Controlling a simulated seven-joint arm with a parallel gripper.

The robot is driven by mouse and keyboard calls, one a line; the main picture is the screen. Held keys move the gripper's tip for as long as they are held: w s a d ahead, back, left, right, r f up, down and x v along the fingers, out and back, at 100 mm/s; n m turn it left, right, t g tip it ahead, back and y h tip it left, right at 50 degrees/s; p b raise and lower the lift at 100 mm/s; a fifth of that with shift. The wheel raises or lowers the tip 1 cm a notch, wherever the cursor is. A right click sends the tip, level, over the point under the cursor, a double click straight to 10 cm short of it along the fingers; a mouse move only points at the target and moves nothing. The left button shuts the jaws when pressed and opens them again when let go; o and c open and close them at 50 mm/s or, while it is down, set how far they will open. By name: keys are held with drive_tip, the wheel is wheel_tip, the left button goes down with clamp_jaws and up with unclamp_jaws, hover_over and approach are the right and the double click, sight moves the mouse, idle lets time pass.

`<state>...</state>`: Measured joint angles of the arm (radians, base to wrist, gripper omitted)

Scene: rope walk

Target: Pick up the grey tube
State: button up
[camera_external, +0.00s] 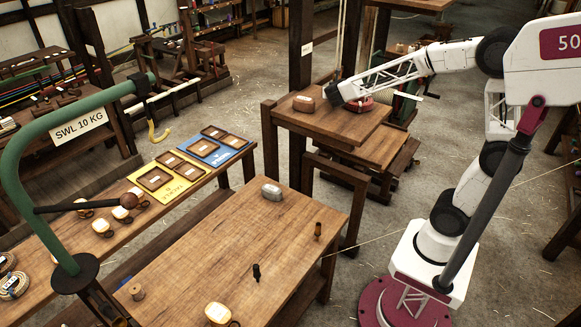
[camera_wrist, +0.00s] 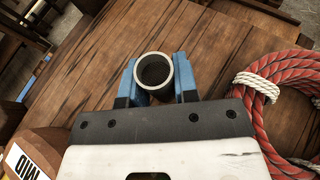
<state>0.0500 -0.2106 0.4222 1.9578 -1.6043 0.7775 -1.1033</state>
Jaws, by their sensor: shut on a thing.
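The grey tube (camera_wrist: 154,62) shows in the wrist view as a round, hollow, pale-rimmed opening, seen end-on. My gripper (camera_wrist: 154,88) has its blue fingers on either side of the tube and is shut on it. In the external view my gripper (camera_external: 334,93) is over the far raised wooden table (camera_external: 330,122), between a brown block and a red rope coil. I cannot make out the tube there. Whether it stands on the table or is just clear of it cannot be told.
A red rope coil (camera_wrist: 262,118) with white bindings lies close on the right. A labelled brown block (camera_wrist: 45,150) is close on the left; it also shows in the external view (camera_external: 303,103). A lower bench (camera_external: 215,255) with small items stands nearer the camera.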

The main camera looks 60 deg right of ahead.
wheel_tip(320, 180, up, 8)
drive_tip(key=shift+r, duration=0.2)
